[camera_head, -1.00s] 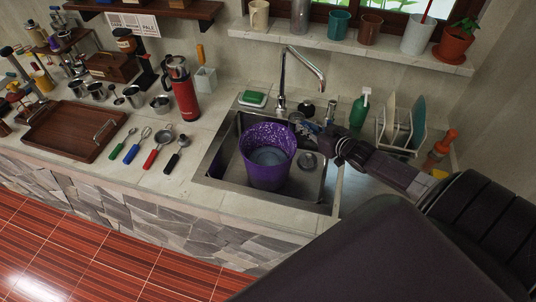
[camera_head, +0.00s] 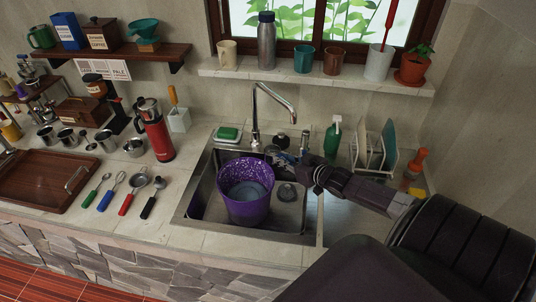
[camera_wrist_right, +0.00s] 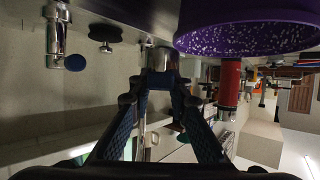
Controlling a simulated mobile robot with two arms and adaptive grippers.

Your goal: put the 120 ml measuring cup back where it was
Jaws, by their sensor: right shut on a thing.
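My right gripper (camera_head: 284,158) is over the back right of the sink, beside the purple bucket. In the right wrist view its fingers (camera_wrist_right: 160,82) are closed on a small shiny steel cup (camera_wrist_right: 160,57), which I take to be the measuring cup. Its size mark cannot be read, and the fingers hide part of it. Several similar steel cups (camera_head: 68,138) stand in a row on the counter behind the wooden tray. My left gripper is not in view.
The purple bucket (camera_head: 246,205) stands in the sink (camera_head: 205,200) below the faucet (camera_head: 275,100). A red flask (camera_head: 157,138) stands left of the sink, with several utensils (camera_head: 128,195) in front. The dish rack (camera_head: 375,155) is right. The wooden tray (camera_head: 35,180) lies far left.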

